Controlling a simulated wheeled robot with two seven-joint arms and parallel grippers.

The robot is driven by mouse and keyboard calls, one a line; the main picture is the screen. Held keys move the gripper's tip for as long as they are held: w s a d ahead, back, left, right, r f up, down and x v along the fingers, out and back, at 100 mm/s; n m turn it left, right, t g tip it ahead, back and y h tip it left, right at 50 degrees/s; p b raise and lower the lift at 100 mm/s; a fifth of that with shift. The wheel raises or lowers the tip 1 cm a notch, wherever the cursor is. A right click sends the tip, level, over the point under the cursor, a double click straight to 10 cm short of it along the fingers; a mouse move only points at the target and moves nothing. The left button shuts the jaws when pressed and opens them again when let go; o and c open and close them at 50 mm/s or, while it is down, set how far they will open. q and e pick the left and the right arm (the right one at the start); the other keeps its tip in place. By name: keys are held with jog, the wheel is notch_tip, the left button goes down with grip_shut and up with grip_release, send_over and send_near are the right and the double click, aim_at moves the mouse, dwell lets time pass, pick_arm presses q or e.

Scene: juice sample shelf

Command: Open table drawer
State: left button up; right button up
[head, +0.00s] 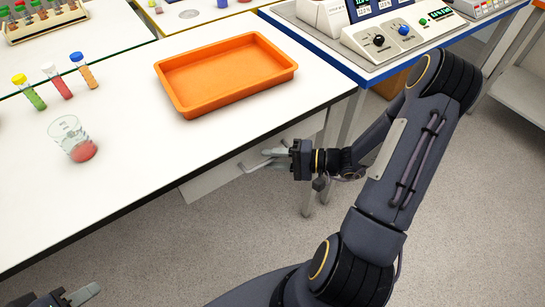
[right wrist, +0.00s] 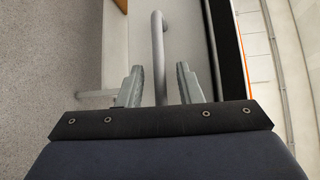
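The table drawer (head: 222,172) has a pale front below the edge of the white table (head: 190,150). Its grey bar handle (head: 251,167) sticks out from that front. My right gripper (head: 273,158) is at the handle. In the right wrist view the handle (right wrist: 157,40) runs between the two grey fingers of the right gripper (right wrist: 160,75), with visible gaps on both sides, so the fingers are open around it. I cannot tell whether the drawer is slightly open. My left gripper (head: 82,294) is partly in view at the bottom left, and its opening is unclear.
On the table are an orange tray (head: 225,74), a beaker with red liquid (head: 72,139) and capped tubes (head: 58,81). A bench with instruments (head: 385,38) stands at the back right. The grey floor (head: 235,235) in front of the drawer is clear.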

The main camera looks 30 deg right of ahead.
jog(key=shift+a, duration=0.1)
grip_shut()
dwell(0.4)
